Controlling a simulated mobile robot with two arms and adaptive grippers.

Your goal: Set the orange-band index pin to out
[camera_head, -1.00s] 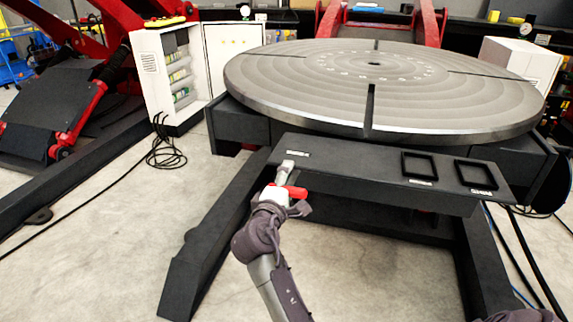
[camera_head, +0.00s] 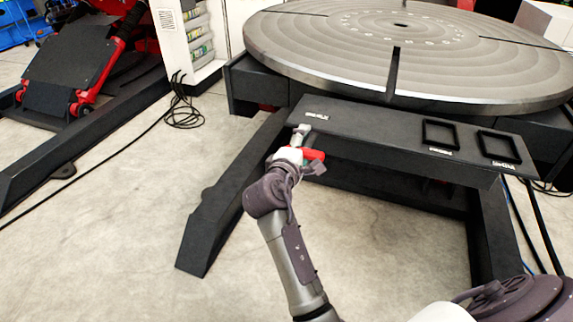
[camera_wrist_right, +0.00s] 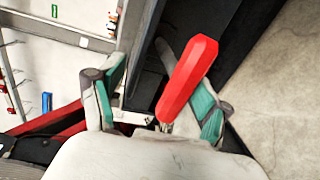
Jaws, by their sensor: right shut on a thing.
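My right gripper (camera_head: 300,146) is at the left end of the dark shelf (camera_head: 375,133) on the positioner's front. A red handle (camera_head: 314,154) shows at its fingers. In the right wrist view the red handle (camera_wrist_right: 188,75) stands tilted between the green-padded fingers of the right gripper (camera_wrist_right: 155,105), which is shut on it. A pale grey piece (camera_head: 301,129) shows just beyond the gripper at the shelf edge. I cannot make out an orange band or the pin itself. My left gripper is not in view.
The large round slotted table (camera_head: 330,55) lies above the shelf. Two black square frames (camera_head: 440,134) (camera_head: 498,148) sit on the shelf's right part. A white cabinet (camera_head: 190,40) and cables (camera_head: 183,113) are at the left. Floor in front is clear.

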